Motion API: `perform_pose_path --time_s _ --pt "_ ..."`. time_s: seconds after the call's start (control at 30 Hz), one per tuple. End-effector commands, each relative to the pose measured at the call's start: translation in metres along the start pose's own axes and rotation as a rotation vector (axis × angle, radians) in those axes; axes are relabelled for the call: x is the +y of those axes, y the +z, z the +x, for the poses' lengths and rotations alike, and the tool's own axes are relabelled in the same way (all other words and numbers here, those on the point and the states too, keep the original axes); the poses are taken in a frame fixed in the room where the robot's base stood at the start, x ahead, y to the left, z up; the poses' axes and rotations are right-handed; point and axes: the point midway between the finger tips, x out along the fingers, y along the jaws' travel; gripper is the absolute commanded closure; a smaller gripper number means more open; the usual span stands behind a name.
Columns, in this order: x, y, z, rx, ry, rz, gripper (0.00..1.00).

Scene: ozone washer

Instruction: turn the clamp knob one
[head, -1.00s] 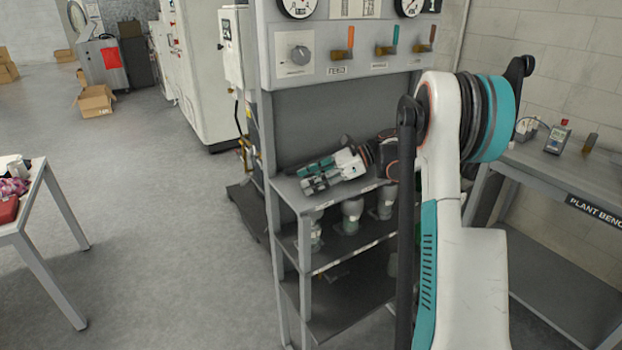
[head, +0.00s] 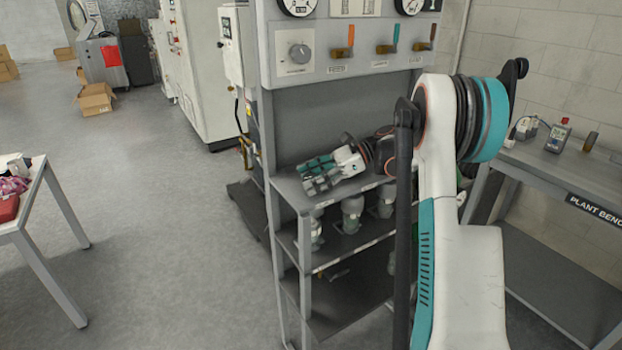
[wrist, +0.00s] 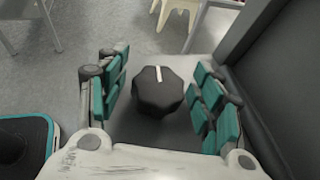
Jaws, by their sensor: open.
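The clamp knob is a black lobed knob (wrist: 158,92) with a white index line, seen in the wrist view between my two open fingers. The line points up in that picture, tilted very slightly left. My gripper (wrist: 158,95) is open, with a teal-padded finger on each side of the knob and visible gaps between pads and knob. In the head view my gripper (head: 319,174) hovers at the top shelf of the grey rack, and the knob cannot be made out there.
The grey rack (head: 292,199) carries a panel with gauges, a grey dial (head: 299,51) and several coloured levers above the shelf. Cups (head: 352,212) stand on the shelf below. A plant bench (head: 560,180) is at right, a white table (head: 35,215) at left, with open floor between table and rack.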

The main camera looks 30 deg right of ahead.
Motion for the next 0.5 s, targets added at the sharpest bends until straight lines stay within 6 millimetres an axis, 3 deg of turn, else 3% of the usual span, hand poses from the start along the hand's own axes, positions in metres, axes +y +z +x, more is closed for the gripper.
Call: perform_pose_path --time_s 0.23,0.5 --pt "0.000 0.000 -0.011 0.000 -0.002 0.001 0.39" --pt "-0.001 0.000 -0.062 0.000 -0.003 0.001 0.39"
